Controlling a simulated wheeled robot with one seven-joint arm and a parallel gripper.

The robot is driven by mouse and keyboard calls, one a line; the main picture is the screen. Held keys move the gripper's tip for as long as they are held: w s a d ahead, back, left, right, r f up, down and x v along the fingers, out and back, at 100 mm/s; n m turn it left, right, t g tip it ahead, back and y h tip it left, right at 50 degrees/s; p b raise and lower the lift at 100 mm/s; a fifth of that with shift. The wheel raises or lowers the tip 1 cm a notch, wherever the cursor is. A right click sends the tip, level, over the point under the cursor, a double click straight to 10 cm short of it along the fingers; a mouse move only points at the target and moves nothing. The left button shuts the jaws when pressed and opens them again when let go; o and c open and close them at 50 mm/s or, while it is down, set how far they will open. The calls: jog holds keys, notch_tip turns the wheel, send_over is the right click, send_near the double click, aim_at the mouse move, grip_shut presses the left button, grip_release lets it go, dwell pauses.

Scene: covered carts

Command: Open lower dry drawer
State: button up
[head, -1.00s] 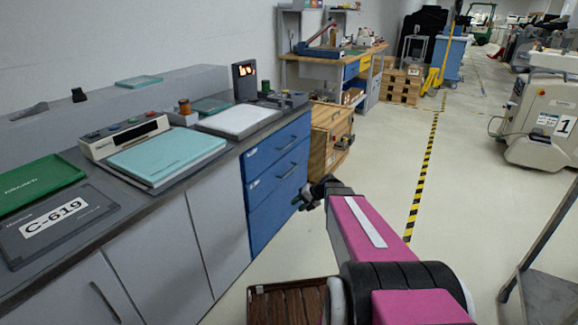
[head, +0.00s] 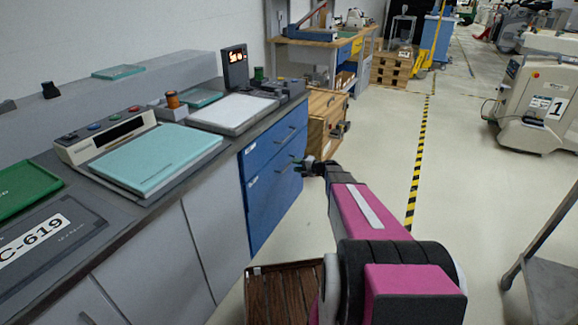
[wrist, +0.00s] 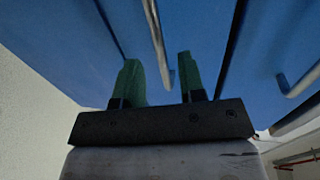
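The blue drawer unit (head: 262,205) is set into the end of the grey counter. Its drawers look shut; their labels are too small to read. An upper drawer (head: 257,153) has a bar handle, and a lower drawer front (head: 262,184) lies below it. My gripper (head: 303,164) is beside the front of the lower drawer. In the wrist view my gripper (wrist: 160,82) has two green fingers spread apart. A metal bar handle (wrist: 156,42) runs between them, apart from both. A second handle (wrist: 300,82) shows at the right.
A teal-lidded device (head: 155,160) and a white-topped device (head: 233,110) stand on the counter. A wooden cabinet (head: 322,125) stands just beyond the blue drawers. The floor (head: 385,150) to the right is clear, with a striped tape line (head: 417,165). A grey cart (head: 550,290) is at lower right.

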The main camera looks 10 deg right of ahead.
aim_at(289, 164)
jog(key=shift+x, duration=2.35)
grip_shut()
